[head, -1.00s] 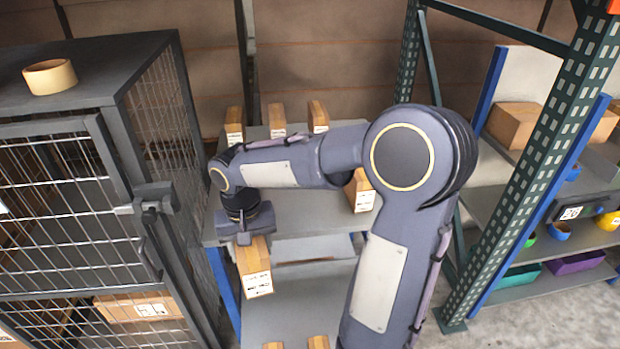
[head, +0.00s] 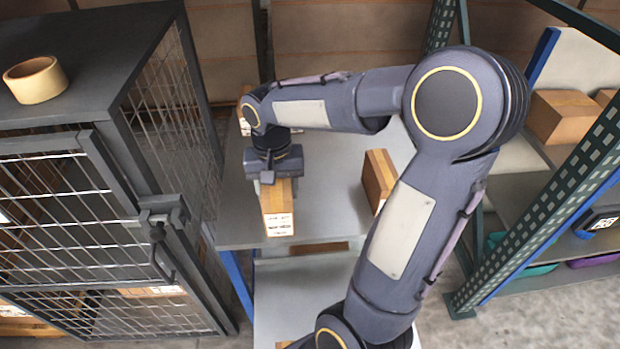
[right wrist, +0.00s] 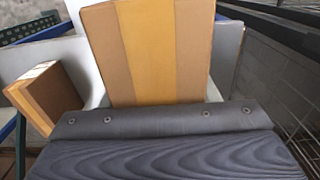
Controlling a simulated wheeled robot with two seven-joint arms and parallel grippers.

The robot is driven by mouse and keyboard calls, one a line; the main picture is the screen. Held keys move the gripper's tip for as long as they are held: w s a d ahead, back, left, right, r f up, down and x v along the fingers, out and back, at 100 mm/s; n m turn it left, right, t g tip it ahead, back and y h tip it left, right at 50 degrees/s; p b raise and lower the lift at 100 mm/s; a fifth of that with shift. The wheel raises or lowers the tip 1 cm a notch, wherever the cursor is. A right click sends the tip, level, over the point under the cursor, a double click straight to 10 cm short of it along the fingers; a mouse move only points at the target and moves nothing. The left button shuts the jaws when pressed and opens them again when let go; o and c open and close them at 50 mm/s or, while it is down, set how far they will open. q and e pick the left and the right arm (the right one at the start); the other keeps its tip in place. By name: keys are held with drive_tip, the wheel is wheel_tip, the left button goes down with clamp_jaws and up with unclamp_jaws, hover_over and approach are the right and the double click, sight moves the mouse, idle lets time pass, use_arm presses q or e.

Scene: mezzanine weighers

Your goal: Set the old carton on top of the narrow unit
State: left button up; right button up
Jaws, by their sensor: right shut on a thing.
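The old carton (head: 278,207) is a small brown box with a paler tape band and a white label low on its face. My right gripper (head: 272,178) is shut on its upper end. In the right wrist view the carton (right wrist: 150,50) stands up beyond the gripper's dark body (right wrist: 165,150); the fingertips are hidden there. The carton is over the front left part of the grey top of a narrow unit (head: 330,215), near its front edge. I cannot tell whether it touches that top. My left gripper is not in view.
Another carton (head: 379,178) stands on the same top to the right; one more (head: 243,118) shows behind my arm. A mesh cage (head: 120,80) with a tan ring (head: 35,79) on it stands close at left. A green rack post (head: 545,225) rises at right.

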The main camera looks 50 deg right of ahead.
drive_tip(key=w+d+f+p, duration=0.1)
drive_tip(key=w+d+f, duration=0.1)
drive_tip(key=w+f, duration=0.1)
drive_tip(key=w+d+f+p, duration=0.1)
drive_tip(key=w+d+f, duration=0.2)
drive_tip(key=f, duration=0.2)
drive_tip(key=w+d+f+p, duration=0.1)
drive_tip(key=w+d+f, duration=0.2)
drive_tip(key=w+f, duration=0.1)
drive_tip(key=shift+d+f, duration=0.2)
drive_tip(key=shift+f, duration=0.05)
drive_tip(key=shift+s, duration=0.1)
drive_tip(key=o, duration=1.3)
drive_tip(key=shift+f, duration=0.15)
